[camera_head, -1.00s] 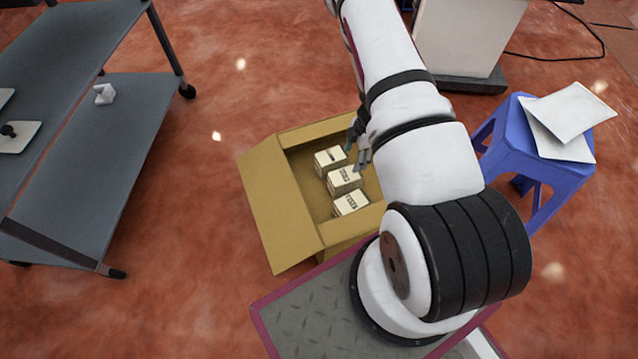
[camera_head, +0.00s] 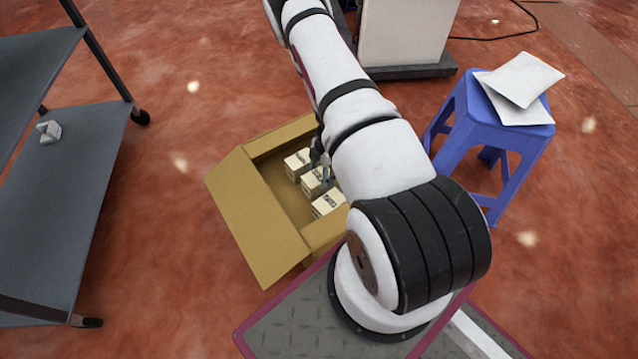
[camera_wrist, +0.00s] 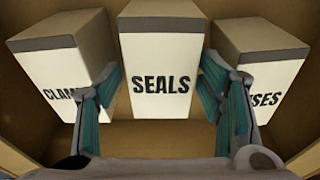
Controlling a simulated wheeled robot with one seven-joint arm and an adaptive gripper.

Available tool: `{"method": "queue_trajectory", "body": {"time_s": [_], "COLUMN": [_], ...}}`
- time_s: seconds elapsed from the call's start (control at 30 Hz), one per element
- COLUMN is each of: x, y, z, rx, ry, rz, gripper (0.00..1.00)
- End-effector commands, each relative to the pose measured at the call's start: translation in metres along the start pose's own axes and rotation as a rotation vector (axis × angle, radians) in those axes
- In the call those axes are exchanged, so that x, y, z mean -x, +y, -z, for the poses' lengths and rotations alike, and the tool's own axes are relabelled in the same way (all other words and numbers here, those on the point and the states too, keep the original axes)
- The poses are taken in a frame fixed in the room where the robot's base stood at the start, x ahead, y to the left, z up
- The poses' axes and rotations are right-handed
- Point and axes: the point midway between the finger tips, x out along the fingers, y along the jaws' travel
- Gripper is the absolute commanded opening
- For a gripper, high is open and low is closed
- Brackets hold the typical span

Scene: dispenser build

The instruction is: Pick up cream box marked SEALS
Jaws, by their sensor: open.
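The cream box marked SEALS (camera_wrist: 160,62) stands in the middle of a row of three in the wrist view, with a grey band along its top edge. In the head view it is the middle box (camera_head: 313,181), partly hidden by my gripper. My gripper (camera_wrist: 167,92) is open, with one teal-padded finger on each side of the SEALS box. The fingers sit in the gaps between it and its neighbours. I cannot tell whether the pads touch it. In the head view my gripper (camera_head: 321,165) reaches down into the cardboard box.
A box reading CLAM (camera_wrist: 60,75) stands left and one ending in SES (camera_wrist: 262,75) right, both close to my fingers. The open cardboard box (camera_head: 250,215) has raised walls and flaps. A blue stool (camera_head: 500,125) and a grey shelf cart (camera_head: 75,190) stand either side.

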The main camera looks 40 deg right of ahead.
Motion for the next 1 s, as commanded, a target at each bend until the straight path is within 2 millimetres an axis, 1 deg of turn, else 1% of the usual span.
{"method": "queue_trajectory", "body": {"time_s": [0.33,0.4,0.6,0.63,0.67,0.7,0.77,0.8,0.83,1.0], "x": [-0.046,-0.049,-0.048,-0.048,-0.048,-0.048,-0.048,-0.048,-0.048,-0.047], "y": [-0.002,-0.001,-0.001,-0.001,-0.001,-0.001,-0.001,-0.001,-0.001,-0.001], "z": [0.003,0.003,0.003,0.003,0.003,0.003,0.003,0.003,0.003,0.003], "rx": [-0.001,-0.001,-0.001,-0.001,0.0,0.0,0.0,0.0,0.0,0.0], "ry": [0.002,0.001,0.001,0.001,0.001,0.001,0.001,0.001,0.001,0.001], "rz": [0.002,0.001,0.0,0.001,0.001,0.001,0.001,0.001,0.001,0.001], "gripper": [0.62,0.62,0.62,0.57,0.5,0.41,0.28,0.19,0.15,0.15]}}
